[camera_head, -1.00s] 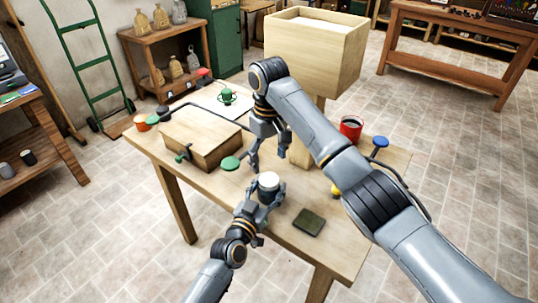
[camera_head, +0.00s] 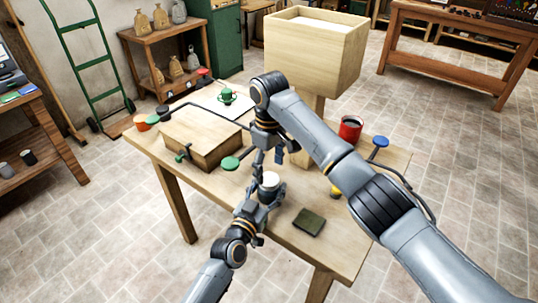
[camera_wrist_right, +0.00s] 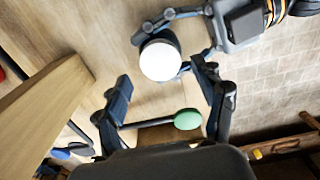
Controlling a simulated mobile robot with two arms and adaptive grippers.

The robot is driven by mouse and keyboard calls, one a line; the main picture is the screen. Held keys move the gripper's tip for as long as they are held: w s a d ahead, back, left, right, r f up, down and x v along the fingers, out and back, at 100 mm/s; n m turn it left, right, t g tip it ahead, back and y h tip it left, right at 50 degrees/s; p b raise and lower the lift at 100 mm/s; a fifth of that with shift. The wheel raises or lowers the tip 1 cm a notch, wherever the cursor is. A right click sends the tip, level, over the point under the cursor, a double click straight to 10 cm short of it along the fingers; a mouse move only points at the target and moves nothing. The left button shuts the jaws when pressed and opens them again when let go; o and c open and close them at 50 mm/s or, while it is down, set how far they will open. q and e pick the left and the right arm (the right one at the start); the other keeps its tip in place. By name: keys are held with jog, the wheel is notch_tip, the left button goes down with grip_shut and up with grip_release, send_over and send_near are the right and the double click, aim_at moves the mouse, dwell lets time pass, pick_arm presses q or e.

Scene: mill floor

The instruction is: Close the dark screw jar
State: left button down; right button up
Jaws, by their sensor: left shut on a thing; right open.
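The dark jar (camera_head: 268,192) stands near the front edge of the wooden table, with a round white top (camera_head: 269,180). In the right wrist view its white top (camera_wrist_right: 160,61) faces me; I cannot tell whether this is a seated lid. My left gripper (camera_head: 267,199) is shut around the jar's body and hides part of it. In the right wrist view, my left gripper's fingers (camera_wrist_right: 168,42) show beside the jar. My right gripper (camera_head: 268,160) is open and empty just above and behind the jar, its fingers (camera_wrist_right: 162,84) apart from the top.
A dark green pad (camera_head: 309,222) lies to the right. A big wooden hopper (camera_head: 315,50) rises behind my right arm. A red mug (camera_head: 350,128) and blue knob (camera_head: 380,142) are further right.

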aim_at(269, 178)
jog(key=shift+f, duration=1.75)
jog(key=c, duration=1.2)
jog(key=o, duration=1.4)
notch_tip(269, 178, up, 12)
jog(key=shift+r, duration=0.1)
